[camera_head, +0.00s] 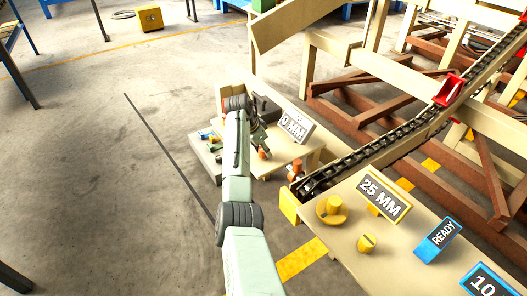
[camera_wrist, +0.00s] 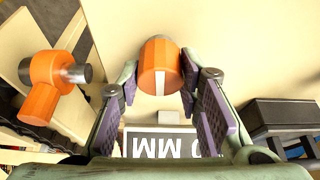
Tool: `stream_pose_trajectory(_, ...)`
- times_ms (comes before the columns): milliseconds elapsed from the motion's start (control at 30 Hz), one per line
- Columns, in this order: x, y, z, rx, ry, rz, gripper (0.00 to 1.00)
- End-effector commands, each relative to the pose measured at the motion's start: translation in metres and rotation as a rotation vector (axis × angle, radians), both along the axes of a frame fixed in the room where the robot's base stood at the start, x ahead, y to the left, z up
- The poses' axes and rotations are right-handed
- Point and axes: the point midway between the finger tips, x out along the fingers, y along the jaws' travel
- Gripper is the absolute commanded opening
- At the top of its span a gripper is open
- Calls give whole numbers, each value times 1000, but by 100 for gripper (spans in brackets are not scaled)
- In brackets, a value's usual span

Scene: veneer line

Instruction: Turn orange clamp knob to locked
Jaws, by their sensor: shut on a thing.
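The orange clamp knob (camera_wrist: 158,62) is a round orange cap with a white stripe, standing on a cream surface. In the wrist view it sits between the two fingertips of my gripper (camera_wrist: 160,82), which is shut on its sides. The stripe points down the picture, towards the palm. In the head view my gripper (camera_head: 262,142) reaches down to the small table, and the knob (camera_head: 263,154) shows just below it. The contact is too small to judge there.
A second orange fitting with a metal pin (camera_wrist: 45,85) stands left of my gripper. A 0 MM sign (camera_head: 294,125) stands close behind the knob. A dark box (camera_wrist: 285,112) is at the right in the wrist view. A black chain conveyor (camera_head: 390,143) runs to the right.

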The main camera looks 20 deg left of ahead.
Motion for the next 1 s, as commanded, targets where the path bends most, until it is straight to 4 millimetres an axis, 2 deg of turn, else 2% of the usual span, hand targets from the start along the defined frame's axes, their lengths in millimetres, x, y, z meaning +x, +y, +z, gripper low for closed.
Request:
stream_pose_trajectory(233, 1, 0, 0, 1, -2, -61, 4)
stream_pose_trajectory(700, 1, 0, 1, 1, -2, -73, 4)
stream_pose_trajectory(733, 1, 0, 1, 1, -2, -73, 34)
stream_pose_trajectory(1000, 0, 0, 1, 1, 0, -72, 52)
